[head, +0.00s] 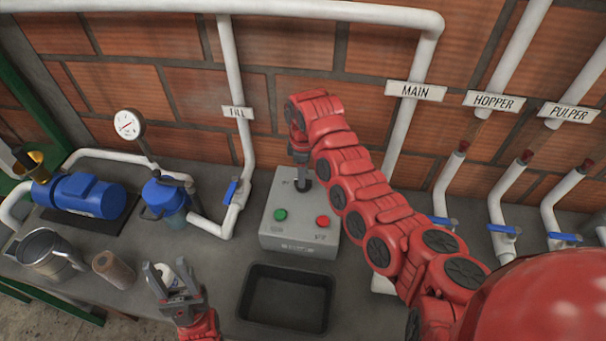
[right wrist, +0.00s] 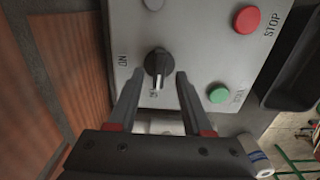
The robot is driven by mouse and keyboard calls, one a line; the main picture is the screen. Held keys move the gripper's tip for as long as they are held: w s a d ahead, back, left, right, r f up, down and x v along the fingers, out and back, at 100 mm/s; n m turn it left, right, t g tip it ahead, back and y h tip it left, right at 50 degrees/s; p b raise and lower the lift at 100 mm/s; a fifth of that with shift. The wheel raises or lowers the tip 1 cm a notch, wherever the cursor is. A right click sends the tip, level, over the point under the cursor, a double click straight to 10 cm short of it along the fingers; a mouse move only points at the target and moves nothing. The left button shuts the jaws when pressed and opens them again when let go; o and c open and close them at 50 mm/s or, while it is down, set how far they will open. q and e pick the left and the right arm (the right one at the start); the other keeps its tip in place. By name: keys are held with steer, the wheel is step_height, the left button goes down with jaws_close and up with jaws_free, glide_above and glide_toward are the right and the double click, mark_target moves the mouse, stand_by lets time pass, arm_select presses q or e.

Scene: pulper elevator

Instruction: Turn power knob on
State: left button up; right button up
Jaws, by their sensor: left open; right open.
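The grey control box (head: 295,236) stands on the counter against the brick wall. Its black power knob (right wrist: 157,66) shows in the right wrist view, with an ON label to its left and a small label below it. The knob's pale pointer line faces that lower label, too small to read surely. My right gripper (right wrist: 158,76) is open, with one finger on each side of the knob; I cannot tell whether they touch it. In the head view my right gripper (head: 300,158) comes down over the box's back part.
A green button (head: 280,215) and a red STOP button (head: 322,221) sit close to the knob. A black tray (head: 285,297) lies in front of the box. A blue-handled valve (head: 231,191) is left of it. A metal jug (head: 47,253) and brown cylinder (head: 113,269) stand further left.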

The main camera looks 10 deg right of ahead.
steer(key=shift+f, duration=1.2)
jaws_close()
